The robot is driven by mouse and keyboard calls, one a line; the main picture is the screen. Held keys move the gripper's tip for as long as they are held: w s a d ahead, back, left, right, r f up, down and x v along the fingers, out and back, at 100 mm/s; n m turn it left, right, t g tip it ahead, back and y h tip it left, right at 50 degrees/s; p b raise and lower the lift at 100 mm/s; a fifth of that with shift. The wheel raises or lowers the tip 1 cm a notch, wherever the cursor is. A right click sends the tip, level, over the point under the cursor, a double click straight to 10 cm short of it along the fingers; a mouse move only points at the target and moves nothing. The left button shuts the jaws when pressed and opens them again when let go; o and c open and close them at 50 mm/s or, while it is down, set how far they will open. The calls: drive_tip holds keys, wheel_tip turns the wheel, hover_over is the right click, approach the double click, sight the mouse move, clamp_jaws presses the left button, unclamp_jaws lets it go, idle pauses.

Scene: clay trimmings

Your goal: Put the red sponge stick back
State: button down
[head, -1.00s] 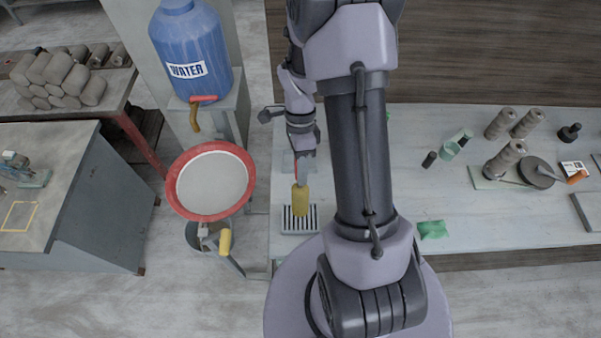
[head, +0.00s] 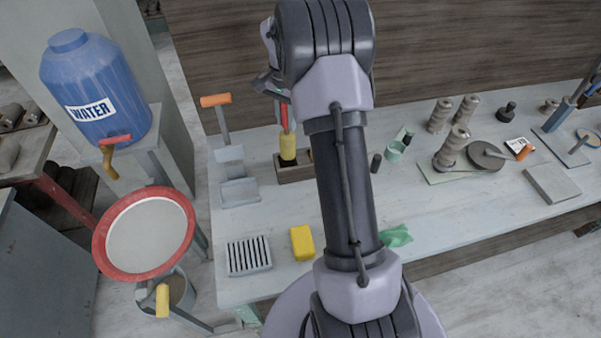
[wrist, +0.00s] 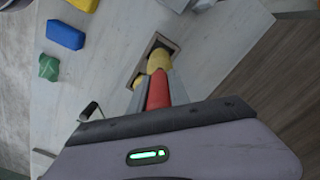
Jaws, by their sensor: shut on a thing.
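The red sponge stick has a red handle (head: 284,117) and a yellow sponge end (head: 288,146), and it hangs upright, sponge down. My gripper (wrist: 156,98) is shut on the red handle, which also shows in the wrist view (wrist: 157,88). In the head view my gripper is partly hidden behind my arm. The sponge end is at the left compartment of a brown wooden holder (head: 294,174), with dark opening visible just below it. I cannot tell whether its tip is inside. A second yellow piece (wrist: 139,80) shows at the holder's other compartment.
An orange-handled tool (head: 216,100) and grey trays (head: 239,191) stand left of the holder. A slotted grey tray (head: 249,256), a yellow block (head: 302,243) and a green cloth (head: 396,236) lie near the front edge. The wrist view shows a blue block (wrist: 65,35).

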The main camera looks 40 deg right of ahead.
sight(287, 143)
wheel_tip(287, 143, down, 10)
drive_tip(key=shift+w+a+r+b, duration=0.15)
drive_tip(key=shift+r+b, duration=0.1)
drive_tip(key=shift+b, duration=0.75)
drive_tip(key=shift+r, duration=0.1)
drive_tip(key=c, duration=1.2)
unclamp_jaws()
drive_tip(key=shift+c, duration=0.2)
